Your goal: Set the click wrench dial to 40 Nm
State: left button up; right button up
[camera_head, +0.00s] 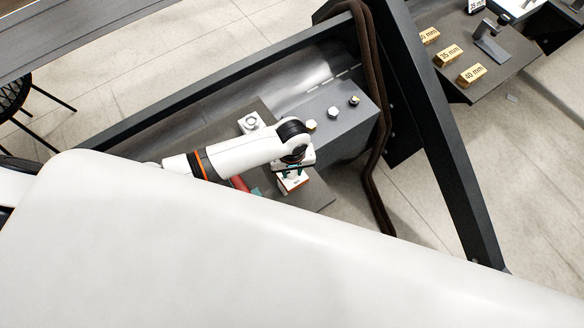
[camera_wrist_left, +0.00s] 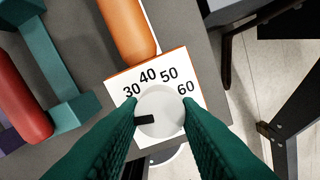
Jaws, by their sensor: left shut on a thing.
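The dial knob (camera_wrist_left: 158,108) is a white disc on a white plate (camera_wrist_left: 204,72) with an orange edge, marked 30, 40, 50 and 60. A black pointer bar (camera_wrist_left: 146,121) on the knob points left and slightly down, below the 30 and away from the 40. My left gripper (camera_wrist_left: 160,106) has its green fingers shut on the knob from both sides. An orange cylinder (camera_wrist_left: 127,25) meets the plate's upper edge. In the head view the left gripper (camera_head: 292,171) reaches down over the white and orange dial block (camera_head: 293,184), mostly covering it. My right gripper is not in view.
A teal bar (camera_wrist_left: 48,50) and a red cylinder (camera_wrist_left: 20,90) lie left of the dial. A grey block (camera_head: 345,122) with several bolt heads stands beyond my arm. A dark beam (camera_head: 440,150) and brown hose (camera_head: 374,100) rise at right. Gold blocks (camera_head: 471,76) sit farther off.

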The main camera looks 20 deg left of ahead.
pick_arm(q)
jog(key=m+p, duration=0.2)
jog(key=m, duration=0.1)
jog(key=shift+r+p, duration=0.2)
jog(key=shift+p, duration=0.1)
jog(key=m+p, duration=0.2)
jog(key=m, duration=0.1)
jog(key=shift+m, duration=0.4)
jog(key=m+p, duration=0.1)
jog(key=m, duration=0.3)
jog(key=shift+f, duration=0.1)
jog(key=shift+m+p, duration=0.5)
jog(key=shift+m, duration=1.7)
jog(key=shift+f, duration=0.1)
jog(key=shift+a, duration=0.1)
jog(key=o, duration=1)
